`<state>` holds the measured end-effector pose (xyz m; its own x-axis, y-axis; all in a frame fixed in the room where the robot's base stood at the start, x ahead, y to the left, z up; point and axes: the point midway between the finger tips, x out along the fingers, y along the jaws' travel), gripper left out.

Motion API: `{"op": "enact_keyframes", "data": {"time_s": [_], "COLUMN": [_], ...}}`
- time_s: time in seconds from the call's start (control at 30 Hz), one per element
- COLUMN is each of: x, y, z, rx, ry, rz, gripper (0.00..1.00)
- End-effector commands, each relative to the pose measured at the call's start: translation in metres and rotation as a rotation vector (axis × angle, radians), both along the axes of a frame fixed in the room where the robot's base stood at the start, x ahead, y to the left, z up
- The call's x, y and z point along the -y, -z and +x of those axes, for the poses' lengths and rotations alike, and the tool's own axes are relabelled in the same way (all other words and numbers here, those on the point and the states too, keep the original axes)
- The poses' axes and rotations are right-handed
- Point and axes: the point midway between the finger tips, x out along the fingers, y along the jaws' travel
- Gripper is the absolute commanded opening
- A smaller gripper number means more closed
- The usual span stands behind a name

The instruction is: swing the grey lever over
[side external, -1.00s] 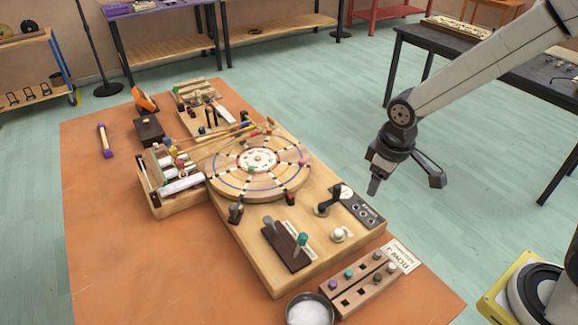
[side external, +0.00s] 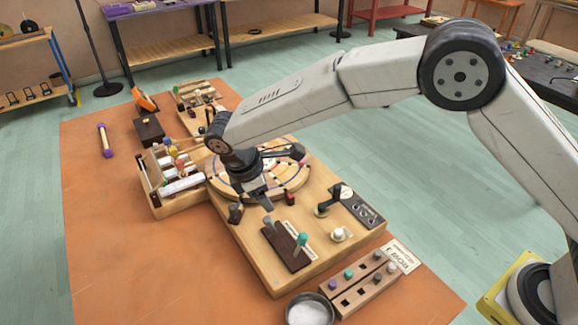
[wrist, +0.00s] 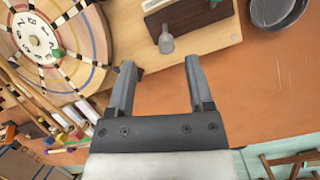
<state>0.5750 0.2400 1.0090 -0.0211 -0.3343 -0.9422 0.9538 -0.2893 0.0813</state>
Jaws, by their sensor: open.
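The grey lever (side external: 269,225) stands on a dark brown base (side external: 285,252) on the wooden board, its top tilted slightly left in the side view. A green-topped lever (side external: 302,240) stands at the base's other end. My gripper (side external: 265,207) is open and points down, just above and behind the grey lever in the side view. In the wrist view my open fingers (wrist: 160,65) have nothing between them. The grey lever (wrist: 167,43) shows there beyond the fingertips, apart from them.
A round wooden disc (side external: 292,178) lies behind, partly hidden by my arm. A black crank (side external: 326,207) and a white knob (side external: 340,234) sit to the right. A metal bowl (side external: 310,310) and a peg block (side external: 360,285) are in front.

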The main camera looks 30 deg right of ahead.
Motion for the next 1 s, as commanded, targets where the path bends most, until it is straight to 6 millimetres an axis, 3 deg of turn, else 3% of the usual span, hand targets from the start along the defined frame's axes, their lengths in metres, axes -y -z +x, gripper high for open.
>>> {"op": "enact_keyframes", "data": {"time_s": [0.1,0.3,0.67,1.0], "x": [-0.019,-0.03,-0.027,-0.012], "y": [0.005,0.007,0.015,0.049], "z": [0.001,0.001,0.001,0.0], "rx": [-0.018,-0.033,-0.033,-0.034], "ry": [-0.063,-0.104,-0.104,-0.103], "rz": [-0.032,-0.055,-0.056,-0.057], "gripper": [0.67,0.67,0.67,0.67]}}
